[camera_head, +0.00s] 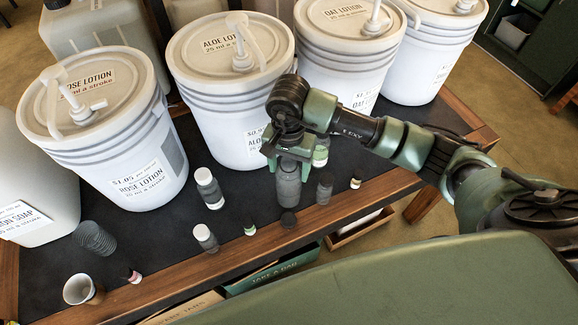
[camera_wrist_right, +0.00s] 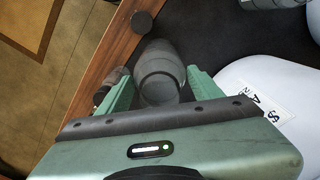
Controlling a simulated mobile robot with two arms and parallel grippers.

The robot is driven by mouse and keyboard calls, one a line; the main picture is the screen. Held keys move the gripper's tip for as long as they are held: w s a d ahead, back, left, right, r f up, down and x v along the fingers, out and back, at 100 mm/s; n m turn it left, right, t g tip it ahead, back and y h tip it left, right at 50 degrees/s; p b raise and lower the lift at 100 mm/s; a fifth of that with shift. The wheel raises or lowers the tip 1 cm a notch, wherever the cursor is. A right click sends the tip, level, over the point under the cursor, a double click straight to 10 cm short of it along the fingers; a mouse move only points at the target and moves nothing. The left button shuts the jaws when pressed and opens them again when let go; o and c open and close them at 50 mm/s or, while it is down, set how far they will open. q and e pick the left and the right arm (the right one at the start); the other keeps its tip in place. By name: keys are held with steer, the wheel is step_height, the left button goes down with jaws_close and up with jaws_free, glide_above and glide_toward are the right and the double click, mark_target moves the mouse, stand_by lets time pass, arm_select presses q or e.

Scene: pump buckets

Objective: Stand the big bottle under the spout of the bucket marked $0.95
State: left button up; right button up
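The big bottle (camera_head: 288,187) is dark grey, see-through and upright, in front of the aloe lotion bucket (camera_head: 235,115). That bucket's price label (camera_head: 255,137) is partly covered by my arm; it starts "$0.9". Its pump spout (camera_head: 246,50) is on the lid, up and left of the bottle. My right gripper (camera_head: 288,158) is at the bottle's upper part. In the right wrist view the bottle (camera_wrist_right: 161,75) is between the two green fingers (camera_wrist_right: 160,90), close to both; firm contact cannot be told. My left gripper is out of view.
The rose lotion bucket (camera_head: 105,130), marked $1.05, stands left, the oat lotion bucket (camera_head: 345,55) right. Smaller bottles (camera_head: 208,188) (camera_head: 205,238) stand on the dark table top (camera_head: 165,235). A dark cap (camera_head: 288,219) lies near the wooden front edge. A cup (camera_head: 80,289) is front left.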

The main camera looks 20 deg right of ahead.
steer(key=shift+o, duration=0.9)
